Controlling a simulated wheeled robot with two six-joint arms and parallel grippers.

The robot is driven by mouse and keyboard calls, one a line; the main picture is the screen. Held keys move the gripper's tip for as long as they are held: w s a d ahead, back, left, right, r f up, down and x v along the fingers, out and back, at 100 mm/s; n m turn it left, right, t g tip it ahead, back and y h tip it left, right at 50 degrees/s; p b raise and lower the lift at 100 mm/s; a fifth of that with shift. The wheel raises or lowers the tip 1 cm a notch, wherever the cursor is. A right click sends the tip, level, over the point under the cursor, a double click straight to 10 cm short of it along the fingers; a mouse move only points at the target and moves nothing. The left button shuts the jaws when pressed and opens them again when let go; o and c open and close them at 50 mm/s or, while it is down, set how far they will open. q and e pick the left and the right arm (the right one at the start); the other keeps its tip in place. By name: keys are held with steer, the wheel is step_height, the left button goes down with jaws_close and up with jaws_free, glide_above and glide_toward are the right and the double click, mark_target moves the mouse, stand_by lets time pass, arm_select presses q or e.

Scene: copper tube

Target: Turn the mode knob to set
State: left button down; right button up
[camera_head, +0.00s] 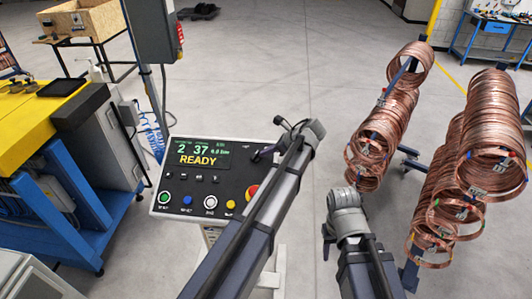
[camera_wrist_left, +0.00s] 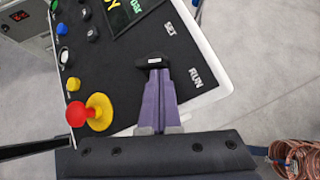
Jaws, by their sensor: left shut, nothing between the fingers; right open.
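The control panel (camera_head: 203,174) has a dark face with a screen reading READY. In the left wrist view, the black mode knob (camera_wrist_left: 151,61) with a white mark stands on the panel, beside the printed words SET and RUN. My left gripper (camera_wrist_left: 158,74) is shut with its purple fingers together and empty, its tips right at the knob. I cannot tell whether they touch it. In the head view my left gripper (camera_head: 264,152) is over the panel's right part, where my arm hides some of the face. My right gripper (camera_head: 328,238) is open, away from the panel; its fingers hardly show.
The red emergency button on a yellow base (camera_wrist_left: 89,114) is left of my left fingers in the wrist view. Racks of copper coils (camera_head: 385,125) stand at the right. A yellow-topped blue machine (camera_head: 50,115) stands at the left. Open floor lies behind the panel.

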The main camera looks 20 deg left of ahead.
arm_select(q)
steer(key=shift+w+a+r, duration=0.2)
steer(key=shift+w+a, duration=0.05)
steer(key=shift+w, duration=0.15)
stand_by(0.5)
steer(key=shift+w+a+r+p, duration=0.15)
steer(key=shift+w+a+p, duration=0.1)
steer(key=shift+w+p, duration=0.1)
steer(key=shift+w+a+r, duration=0.15)
steer(key=shift+a, duration=0.3)
steer(key=shift+w+a+r, duration=0.1)
steer(key=shift+w+a, duration=0.05)
steer(key=shift+a, duration=0.45)
stand_by(1.1)
